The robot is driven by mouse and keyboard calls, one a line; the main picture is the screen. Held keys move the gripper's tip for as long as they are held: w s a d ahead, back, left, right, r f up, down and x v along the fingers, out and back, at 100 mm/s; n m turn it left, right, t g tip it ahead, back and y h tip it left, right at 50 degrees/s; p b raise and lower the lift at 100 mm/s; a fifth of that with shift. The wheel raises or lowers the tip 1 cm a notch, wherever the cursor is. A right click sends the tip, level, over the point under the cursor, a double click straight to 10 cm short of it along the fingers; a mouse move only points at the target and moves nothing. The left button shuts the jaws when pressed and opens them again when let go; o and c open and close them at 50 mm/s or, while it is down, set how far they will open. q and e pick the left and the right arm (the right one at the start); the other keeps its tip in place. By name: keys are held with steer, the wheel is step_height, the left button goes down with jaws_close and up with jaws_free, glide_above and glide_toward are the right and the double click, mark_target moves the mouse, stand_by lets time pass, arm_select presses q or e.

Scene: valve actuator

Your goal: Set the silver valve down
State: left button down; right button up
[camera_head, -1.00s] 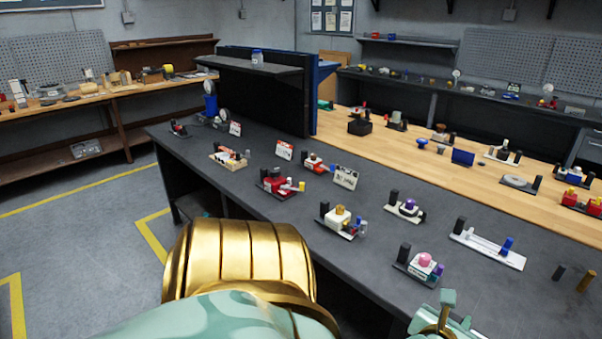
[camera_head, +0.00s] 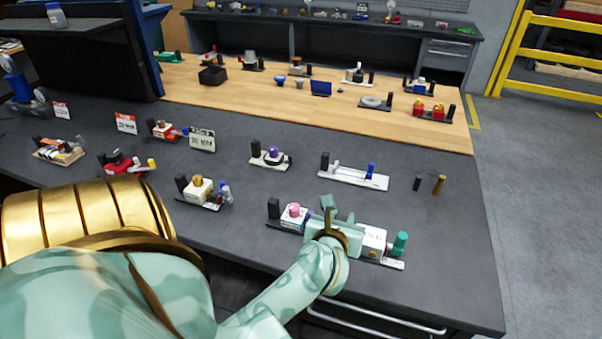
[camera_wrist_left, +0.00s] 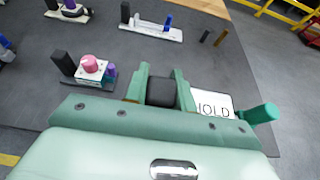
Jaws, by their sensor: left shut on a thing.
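My left gripper (camera_head: 337,216) is over the near right part of the dark bench. In the left wrist view (camera_wrist_left: 161,92) its fingers are shut on a dark block-like handle. Beside that grip is a unit I take to be the silver valve (camera_head: 392,264), with a pale plate, a white box (camera_head: 373,239) lettered "HOLD" and a teal knob (camera_head: 400,243). The box also shows in the left wrist view (camera_wrist_left: 212,105). My gripper hides the rest of the unit. I cannot tell whether its plate touches the bench. My right gripper is out of view.
A pink-knobbed unit (camera_head: 293,211) stands close left of my gripper. Behind are a white slide unit (camera_head: 353,178), a purple-knobbed unit (camera_head: 271,155), and a black post and brass post (camera_head: 439,185). The dark bench's right end (camera_head: 450,240) is clear.

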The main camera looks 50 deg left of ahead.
arm_select(q)
steer(key=w+f+b, duration=0.1)
steer(key=w+f, duration=0.3)
steer(key=w+f+b, duration=0.2)
steer(key=w+f, duration=0.2)
steer(key=w, duration=0.1)
steer(key=w+f+b, duration=0.1)
steer(key=w+f, duration=0.4)
steer(key=shift+a+b, duration=0.35)
steer(key=c, duration=1.6)
jaws_free()
steer(key=shift+f, duration=0.25)
steer(key=o, duration=0.4)
steer(key=shift+o, duration=0.2)
steer(key=shift+r, duration=0.1)
